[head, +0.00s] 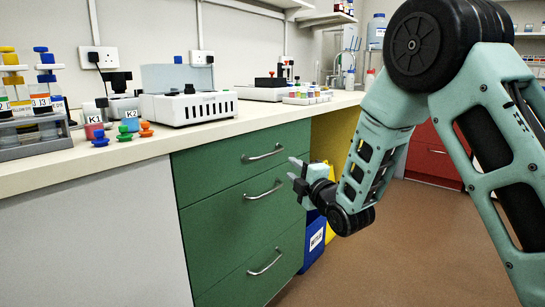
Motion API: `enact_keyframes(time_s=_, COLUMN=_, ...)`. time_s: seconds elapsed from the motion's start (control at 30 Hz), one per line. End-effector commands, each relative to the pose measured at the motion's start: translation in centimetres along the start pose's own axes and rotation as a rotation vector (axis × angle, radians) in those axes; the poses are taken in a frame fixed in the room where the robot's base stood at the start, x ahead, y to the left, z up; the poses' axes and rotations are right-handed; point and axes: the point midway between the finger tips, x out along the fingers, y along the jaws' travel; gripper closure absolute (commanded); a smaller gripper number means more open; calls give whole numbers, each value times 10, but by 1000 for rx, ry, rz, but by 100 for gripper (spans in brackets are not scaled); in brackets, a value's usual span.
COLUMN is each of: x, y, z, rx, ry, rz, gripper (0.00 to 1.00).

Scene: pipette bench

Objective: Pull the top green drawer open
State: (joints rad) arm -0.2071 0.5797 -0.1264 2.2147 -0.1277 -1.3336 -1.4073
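The green drawer unit stands under the bench, with its drawers stacked one above another. The top green drawer (213,158) looks shut, its front flush with the drawers below. Its curved metal handle (264,154) is in plain view. My gripper (293,170) is just right of that handle in the picture, near the unit's right edge, with its fingers pointing left. The two fingers are apart, with nothing seen between them. The gripper looks clear of the handle, though the exact depth between them is hard to tell.
The middle drawer's handle (264,189) sits just below my gripper's level. A blue bin (314,243) and a yellow bin stand right of the drawers. The bench top (120,160) carries racks, bottles and a white device (190,107). The brown floor (400,250) in front is clear.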

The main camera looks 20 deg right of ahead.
Motion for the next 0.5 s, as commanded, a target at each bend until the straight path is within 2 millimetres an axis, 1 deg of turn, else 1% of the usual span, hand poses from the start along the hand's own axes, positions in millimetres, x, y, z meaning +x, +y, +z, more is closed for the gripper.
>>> enact_keyframes(time_s=0.03, x=11, y=-1, z=0, rx=0, ry=0, rz=3, gripper=69)
enact_keyframes(time_s=0.3, x=68, y=-2, z=0, rx=1, ry=-1, rz=2, gripper=69)
enact_keyframes(time_s=0.5, x=103, y=-1, z=1, rx=1, ry=-2, rz=1, gripper=69)
